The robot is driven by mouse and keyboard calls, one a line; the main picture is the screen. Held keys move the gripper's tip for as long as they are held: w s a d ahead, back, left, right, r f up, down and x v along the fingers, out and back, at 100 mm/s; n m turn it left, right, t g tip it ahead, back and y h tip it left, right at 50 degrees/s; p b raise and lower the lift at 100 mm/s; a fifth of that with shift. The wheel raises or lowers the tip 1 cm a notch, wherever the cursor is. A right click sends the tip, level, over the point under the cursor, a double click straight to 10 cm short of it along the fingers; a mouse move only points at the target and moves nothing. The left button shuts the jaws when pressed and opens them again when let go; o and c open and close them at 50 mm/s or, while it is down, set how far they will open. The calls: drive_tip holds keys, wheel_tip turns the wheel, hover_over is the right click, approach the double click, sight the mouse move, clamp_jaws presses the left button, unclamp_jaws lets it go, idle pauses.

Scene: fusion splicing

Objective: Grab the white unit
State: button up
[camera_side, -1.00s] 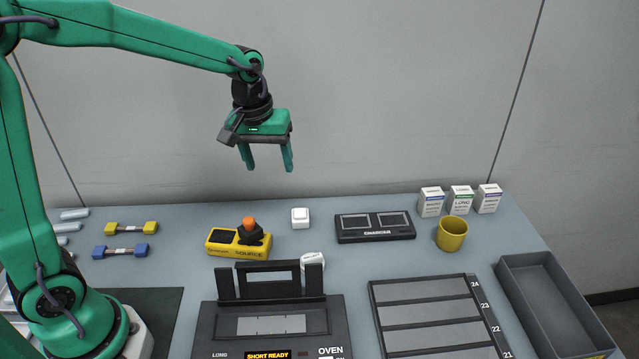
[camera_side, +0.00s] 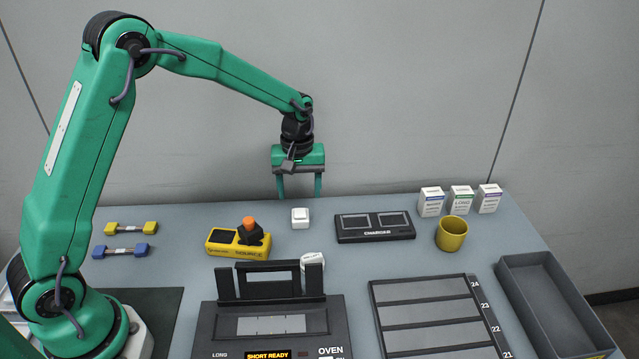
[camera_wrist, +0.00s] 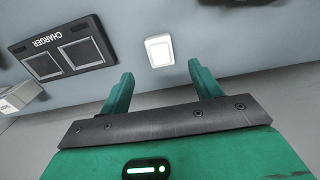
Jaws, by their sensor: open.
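A small white square unit (camera_side: 300,218) lies on the grey-blue table near its back edge, between the yellow SOURCE box and the charger. It also shows in the wrist view (camera_wrist: 159,51), a little beyond the fingertips and between their lines. A second white piece (camera_side: 312,262) stands behind the oven, partly hidden by it. My gripper (camera_side: 299,198) is open and empty, fingers pointing down, just above and behind the square white unit in the side view. In the wrist view its two green fingers (camera_wrist: 160,78) are spread apart with nothing between them.
The yellow SOURCE box (camera_side: 238,242) with an orange-topped knob is left of the unit. The black charger (camera_side: 375,228) is to its right. The OVEN (camera_side: 270,330) stands in front. A yellow cup (camera_side: 452,234), several small boxes (camera_side: 460,200) and a grey tray (camera_side: 548,300) are farther right.

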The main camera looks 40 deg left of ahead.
sight(300, 212)
drive_tip(key=shift+f, duration=3.8)
drive_tip(key=c, duration=1.1)
drive_tip(key=shift+r, duration=0.15)
drive_tip(key=shift+r, duration=0.55)
drive_tip(key=r, duration=0.3)
drive_tip(key=shift+s+d+r, duration=0.1)
drive_tip(key=shift+s+d, duration=0.05)
drive_tip(key=shift+d, duration=0.1)
drive_tip(key=s+d+r, duration=0.2)
drive_tip(key=d, duration=0.1)
drive_tip(key=s+d+r, duration=0.2)
drive_tip(key=d, duration=0.1)
drive_tip(key=s+d+r, duration=0.2)
drive_tip(key=d, duration=0.1)
drive_tip(key=shift+s+d+r, duration=0.1)
drive_tip(key=shift+d+r, duration=0.05)
drive_tip(key=shift+r, duration=0.05)
